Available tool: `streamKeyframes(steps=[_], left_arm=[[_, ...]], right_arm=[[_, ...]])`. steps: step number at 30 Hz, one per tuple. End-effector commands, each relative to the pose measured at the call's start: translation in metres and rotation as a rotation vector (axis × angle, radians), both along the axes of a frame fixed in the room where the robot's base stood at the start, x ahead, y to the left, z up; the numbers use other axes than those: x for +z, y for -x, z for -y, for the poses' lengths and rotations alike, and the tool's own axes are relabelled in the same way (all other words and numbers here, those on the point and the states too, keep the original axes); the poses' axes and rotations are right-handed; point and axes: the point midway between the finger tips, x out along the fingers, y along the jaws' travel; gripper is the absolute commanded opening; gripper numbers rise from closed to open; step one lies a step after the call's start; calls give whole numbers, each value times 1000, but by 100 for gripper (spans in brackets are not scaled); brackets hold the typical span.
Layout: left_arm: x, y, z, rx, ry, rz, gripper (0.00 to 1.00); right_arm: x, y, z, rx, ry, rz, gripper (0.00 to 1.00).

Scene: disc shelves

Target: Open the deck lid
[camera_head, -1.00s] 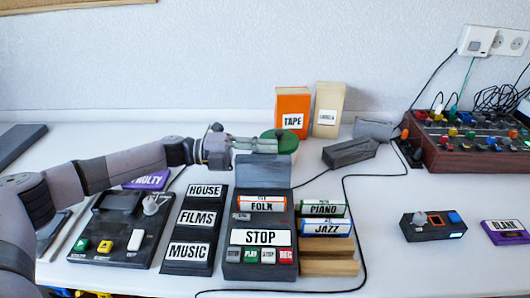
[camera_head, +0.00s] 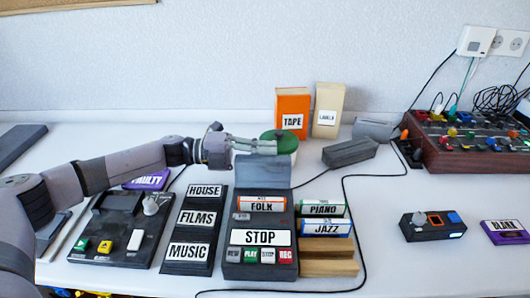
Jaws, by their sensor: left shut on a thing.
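The deck (camera_head: 261,271) is a dark grey unit at the front centre with a STOP label and a row of buttons below it. Its grey lid (camera_head: 262,171) stands raised at the back of the deck. An orange-edged FOLK cassette (camera_head: 261,203) lies in the opened bay. My left gripper (camera_head: 272,146) reaches in from the left at the lid's top edge, its fingers shut on the lid. The exact contact is hard to see at this size. My right gripper is not in view.
PIANO (camera_head: 322,208) and JAZZ (camera_head: 325,228) cassettes sit in a wooden rack right of the deck. A HOUSE, FILMS, MUSIC panel (camera_head: 178,257) stands left. A green-topped round container (camera_head: 288,146) is close behind the gripper. A black cable runs along the right.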

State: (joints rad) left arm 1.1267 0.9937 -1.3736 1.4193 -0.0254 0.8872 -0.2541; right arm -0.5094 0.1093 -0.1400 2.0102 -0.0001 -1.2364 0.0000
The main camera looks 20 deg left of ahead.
Motion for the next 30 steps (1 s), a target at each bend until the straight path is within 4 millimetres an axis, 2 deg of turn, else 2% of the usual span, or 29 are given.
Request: streamKeyframes(steps=[1, 8, 12, 15, 22, 23, 30], left_arm=[[-7, 4, 0, -2, -17, 17, 0], [3, 13, 3, -2, -64, 183, 0], [7, 16, 4, 0, -84, 248, 0], [8, 17, 4, 1, -90, 261, 0], [7, 16, 3, 2, -92, 261, 0], [7, 16, 3, 2, -92, 261, 10], [9, 17, 4, 0, -88, 261, 26]], right_arm=[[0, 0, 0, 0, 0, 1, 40], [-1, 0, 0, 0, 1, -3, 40], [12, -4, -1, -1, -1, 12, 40], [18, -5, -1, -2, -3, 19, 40], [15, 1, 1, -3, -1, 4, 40], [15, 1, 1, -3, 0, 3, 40], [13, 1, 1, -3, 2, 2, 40]])
